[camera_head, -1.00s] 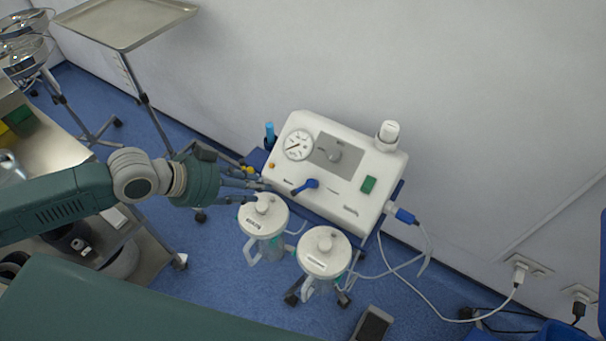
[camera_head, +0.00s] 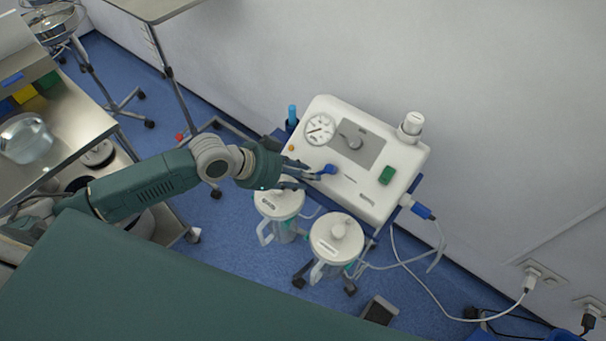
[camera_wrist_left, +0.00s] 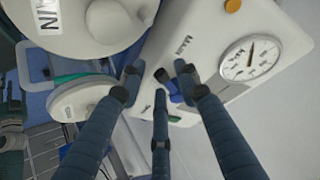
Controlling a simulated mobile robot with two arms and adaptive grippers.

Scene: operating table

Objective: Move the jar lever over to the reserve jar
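The blue jar lever (camera_head: 328,169) is on the front of the white suction unit (camera_head: 352,198); its left end is hidden by my fingers. It shows in the left wrist view (camera_wrist_left: 173,96) between my fingertips. My left gripper (camera_head: 308,176) is at the lever's left end, above the left jar (camera_head: 279,203); its fingers (camera_wrist_left: 160,88) are spread apart. I cannot tell whether they touch the lever. In the wrist view a near lid carries a label ending in "IN", and the panel reads "MAIN". The right jar (camera_head: 336,238) stands beside the left one. My right gripper is not in view.
A gauge (camera_head: 320,129), a grey dial plate (camera_head: 352,142) and a green switch (camera_head: 386,175) are on the unit. A green-covered table (camera_head: 180,290) fills the lower left. A metal cart (camera_head: 62,122) stands at left. Blue floor lies around the unit.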

